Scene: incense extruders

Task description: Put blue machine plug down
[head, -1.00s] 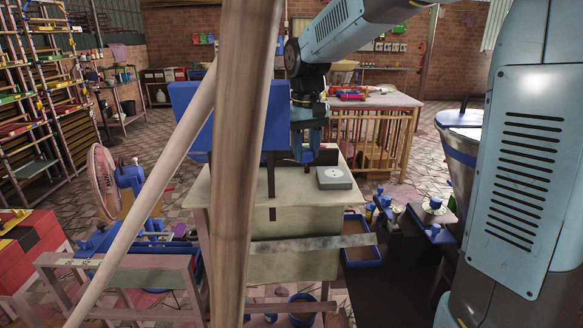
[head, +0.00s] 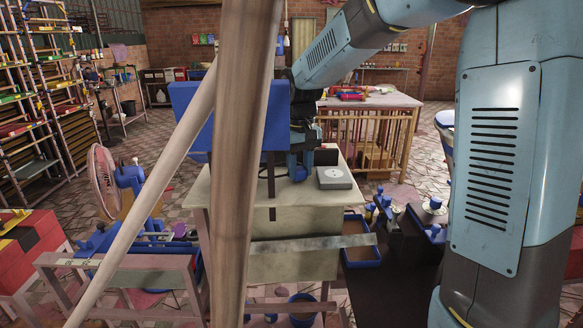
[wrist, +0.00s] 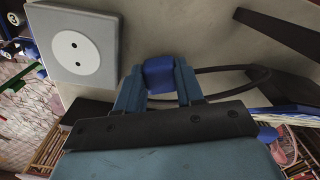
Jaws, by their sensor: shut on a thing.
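My gripper (wrist: 158,88) is shut on the blue machine plug (wrist: 159,73), which sits between its two fingertips in the wrist view. A dark cable (wrist: 262,75) loops from the plug to the right, close over the tabletop. In the head view the plug (head: 298,173) is low at the top of the pale table (head: 312,199). I cannot tell whether it touches the surface. A grey socket box (head: 335,178) with a round white face lies on the table just right of the plug. It also shows at the upper left of the wrist view (wrist: 72,47).
A blue machine box (head: 190,103) stands left of my gripper, partly hidden by a wooden post (head: 241,150) close to the camera. Blue trays (head: 360,243) and a dark bench with blue-topped parts are lower right.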

